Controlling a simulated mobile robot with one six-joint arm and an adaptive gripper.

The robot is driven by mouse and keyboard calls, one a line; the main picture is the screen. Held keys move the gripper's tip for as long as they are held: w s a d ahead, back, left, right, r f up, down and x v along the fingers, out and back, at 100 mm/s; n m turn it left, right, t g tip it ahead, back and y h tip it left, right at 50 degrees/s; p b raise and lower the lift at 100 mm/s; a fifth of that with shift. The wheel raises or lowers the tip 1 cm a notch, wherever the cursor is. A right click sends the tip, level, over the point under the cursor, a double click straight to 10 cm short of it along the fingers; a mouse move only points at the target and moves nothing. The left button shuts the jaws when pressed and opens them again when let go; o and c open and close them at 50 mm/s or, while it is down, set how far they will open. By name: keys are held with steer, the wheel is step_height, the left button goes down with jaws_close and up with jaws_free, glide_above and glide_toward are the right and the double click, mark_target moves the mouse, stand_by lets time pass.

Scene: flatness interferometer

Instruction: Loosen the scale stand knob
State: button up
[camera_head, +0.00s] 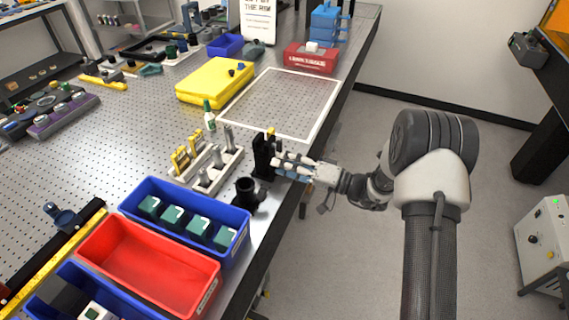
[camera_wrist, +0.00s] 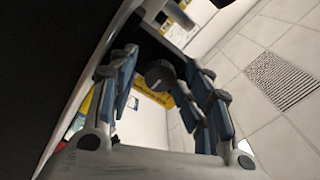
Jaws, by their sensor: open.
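A black upright stand (camera_head: 261,160) with a small yellow piece on top stands near the right edge of the perforated table; it looks like the scale stand. My gripper (camera_head: 280,165) reaches it from the right, with its fingertips close to the stand's side. In the wrist view my gripper (camera_wrist: 165,88) is open, with blue-padded fingers apart on both sides. A dark round knob (camera_wrist: 160,73) shows between the fingers, towards their tips. I cannot tell whether either finger touches it. The knob is not clear in the head view, where the gripper covers that side.
A black cylindrical holder (camera_head: 247,193) stands just in front of the stand. A pale rack (camera_head: 226,162) with upright pieces is to its left. Blue (camera_head: 237,243) and red (camera_head: 203,298) bins are nearer. A white-outlined area (camera_head: 285,97) behind is clear.

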steer(key=v, duration=0.7)
steer(key=shift+s+d, duration=0.15)
steer(key=shift+d, duration=0.2)
steer(key=s+a+r+n+g+h, duration=0.1)
steer(key=s+a+r+g+h, duration=0.15)
steer(key=s+r+g, duration=0.4)
steer(key=s+a+r+n+g+h, duration=0.15)
steer(key=s+r+h, duration=0.25)
steer(key=s, duration=0.6)
steer(key=s+d+r+m+t+h, duration=0.1)
steer(key=s+d+r+t+h, duration=0.1)
steer(key=s+d+h, duration=0.3)
steer(key=s+d+r+m+t+h, duration=0.1)
steer(key=s+d+t+h, duration=0.3)
steer(key=s+d, duration=0.4)
steer(key=shift+s+d+r+m+h, duration=0.15)
steer(key=shift+s+r+m+h, duration=0.25)
steer(key=shift+s+m+h, duration=0.4)
